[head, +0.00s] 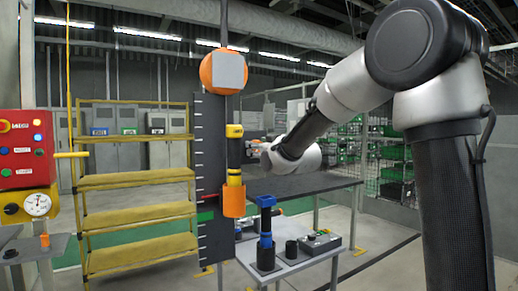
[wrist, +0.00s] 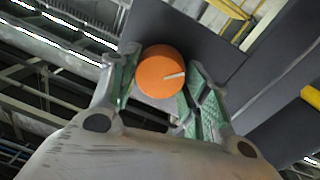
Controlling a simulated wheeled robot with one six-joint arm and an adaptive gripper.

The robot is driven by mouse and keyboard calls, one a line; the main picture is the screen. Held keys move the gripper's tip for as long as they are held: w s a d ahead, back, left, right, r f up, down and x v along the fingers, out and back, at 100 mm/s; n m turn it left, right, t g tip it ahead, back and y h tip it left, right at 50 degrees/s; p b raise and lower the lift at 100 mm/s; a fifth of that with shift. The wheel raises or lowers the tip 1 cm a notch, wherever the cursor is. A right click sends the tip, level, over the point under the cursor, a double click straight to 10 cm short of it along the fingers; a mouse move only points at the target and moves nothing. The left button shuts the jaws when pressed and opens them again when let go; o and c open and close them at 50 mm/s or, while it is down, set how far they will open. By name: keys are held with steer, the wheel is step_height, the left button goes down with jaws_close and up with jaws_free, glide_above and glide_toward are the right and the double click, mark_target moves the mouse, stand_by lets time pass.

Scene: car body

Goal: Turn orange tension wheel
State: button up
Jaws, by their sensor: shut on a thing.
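The orange tension wheel (wrist: 156,66) is a round orange knob with a pale line on its face, at the upper middle of the wrist view. My gripper (wrist: 162,78) has its green-padded fingers on either side of the wheel and is shut on it. In the head view my arm reaches in from the right and its wrist ends near the middle. The fingers and their hold cannot be made out there. I cannot tell for sure which orange part in the head view is the wheel.
A dark scale board (head: 210,135) stands upright left of my wrist. An orange disc (head: 206,72) with a grey square hangs above, and a yellow-black tool (head: 235,165) hangs beside the board. A grey bench (head: 290,262) holds a blue tool (head: 266,220). A red control box (head: 25,150) is at left.

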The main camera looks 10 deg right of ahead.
steer(key=shift+f+n+y, duration=0.15)
steer(key=shift+n+y, duration=0.1)
steer(key=shift+n, duration=2.8)
steer(key=shift+f+n+y, duration=0.1)
steer(key=shift+n+y, duration=0.2)
steer(key=shift+n, duration=2.7)
steer(key=shift+f+n+y, duration=0.15)
steer(key=shift+n+y, duration=0.1)
steer(key=shift+n, duration=2.8)
steer(key=o, duration=1)
steer(key=shift+r, duration=0.1)
